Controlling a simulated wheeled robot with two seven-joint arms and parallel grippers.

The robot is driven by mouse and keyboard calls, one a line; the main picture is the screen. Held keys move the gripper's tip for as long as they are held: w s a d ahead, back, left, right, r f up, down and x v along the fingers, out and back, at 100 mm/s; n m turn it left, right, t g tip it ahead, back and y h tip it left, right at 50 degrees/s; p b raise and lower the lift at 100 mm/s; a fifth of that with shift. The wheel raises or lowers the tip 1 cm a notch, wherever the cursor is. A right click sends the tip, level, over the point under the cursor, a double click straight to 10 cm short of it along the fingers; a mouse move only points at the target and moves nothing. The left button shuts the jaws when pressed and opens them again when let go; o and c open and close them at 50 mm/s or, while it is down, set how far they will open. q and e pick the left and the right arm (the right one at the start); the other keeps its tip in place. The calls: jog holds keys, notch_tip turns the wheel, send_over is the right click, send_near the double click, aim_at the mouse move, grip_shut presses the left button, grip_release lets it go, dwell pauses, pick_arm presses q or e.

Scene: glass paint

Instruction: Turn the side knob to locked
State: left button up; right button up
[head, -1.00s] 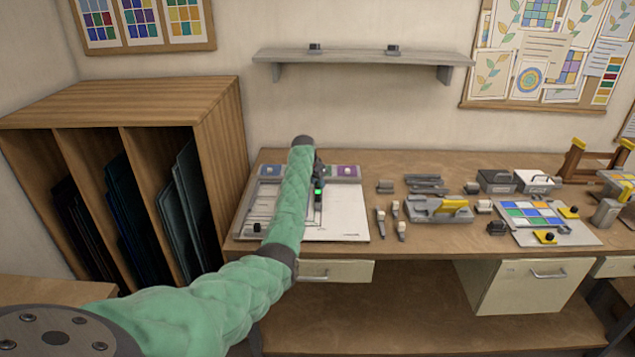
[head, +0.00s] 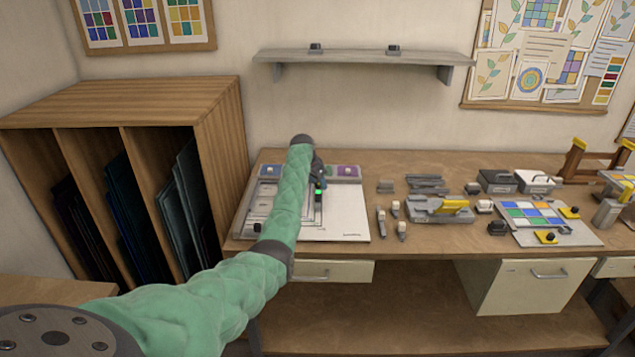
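A pale flat board (head: 345,222) lies at the left end of the workbench, with dark lines drawn on it and coloured pads along its back edge. A small black knob (head: 257,227) sits near its front left corner. I cannot tell whether this is the side knob or how it is set. My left arm reaches over the board. My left gripper (head: 319,190) is small and dark beside a green light, low over the board's middle. The arm partly hides it, so its fingers and any contact are unclear. My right gripper is not in view.
The workbench (head: 420,165) holds several grey tools, a yellow-handled tool (head: 440,207) and a coloured tile panel (head: 535,215) right of the board. A wooden rack (head: 215,110) stands close on the left. A shelf (head: 365,57) is on the wall above.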

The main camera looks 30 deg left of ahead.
pick_arm(q)
jog(key=shift+s+r, duration=0.15)
jog(key=shift+r, duration=0.1)
jog(key=b+v, duration=0.3)
jog(key=v, duration=0.4)
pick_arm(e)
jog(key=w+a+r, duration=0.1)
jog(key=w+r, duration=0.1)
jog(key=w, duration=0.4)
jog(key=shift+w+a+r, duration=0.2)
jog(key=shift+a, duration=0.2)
pick_arm(q)
jog(key=shift+r, duration=0.15)
